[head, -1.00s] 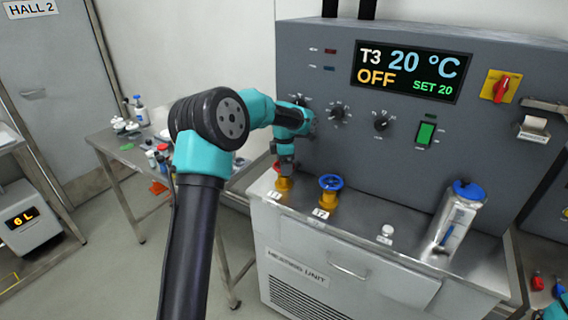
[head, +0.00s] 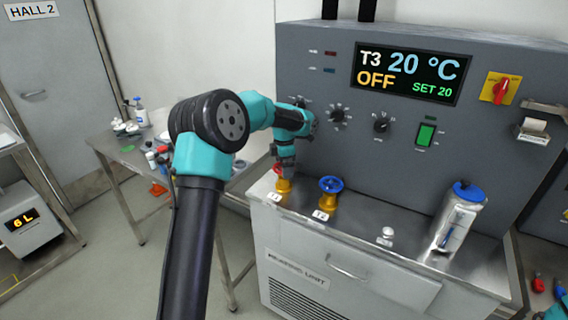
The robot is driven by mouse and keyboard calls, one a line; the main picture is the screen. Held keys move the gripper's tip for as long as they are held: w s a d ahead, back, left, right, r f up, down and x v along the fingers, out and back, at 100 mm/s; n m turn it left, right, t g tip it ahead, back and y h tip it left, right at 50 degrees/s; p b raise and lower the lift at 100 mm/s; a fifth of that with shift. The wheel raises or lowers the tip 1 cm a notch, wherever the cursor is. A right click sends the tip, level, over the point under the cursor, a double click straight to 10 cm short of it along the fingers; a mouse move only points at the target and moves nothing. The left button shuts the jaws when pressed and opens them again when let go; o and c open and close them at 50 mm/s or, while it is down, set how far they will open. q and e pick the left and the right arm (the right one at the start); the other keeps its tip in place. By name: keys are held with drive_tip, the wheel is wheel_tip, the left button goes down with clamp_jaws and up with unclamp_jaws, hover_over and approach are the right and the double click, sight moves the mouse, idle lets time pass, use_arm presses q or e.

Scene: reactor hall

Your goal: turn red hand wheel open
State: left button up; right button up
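The red hand wheel (head: 277,169) sits on a yellow valve body (head: 283,186) at the left end of the heating unit's steel ledge. Only a bit of its red rim shows. My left gripper (head: 286,168) points down right at the wheel and hides most of it. The fingers are too small and covered to tell whether they are open or shut on it. My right gripper is not in view; a bit of teal from my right arm shows at the bottom right corner.
A blue hand wheel (head: 331,184) on a yellow valve stands just right of the red one. A steel canister with a blue lid (head: 460,215) stands further right. The panel display (head: 410,72) reads T3 20 °C, OFF, SET 20. A side table (head: 130,150) with bottles is at left.

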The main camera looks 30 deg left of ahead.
use_arm(q)
wheel_tip(320, 180, up, 17)
drive_tip(key=shift+r, duration=0.2)
idle(0.5)
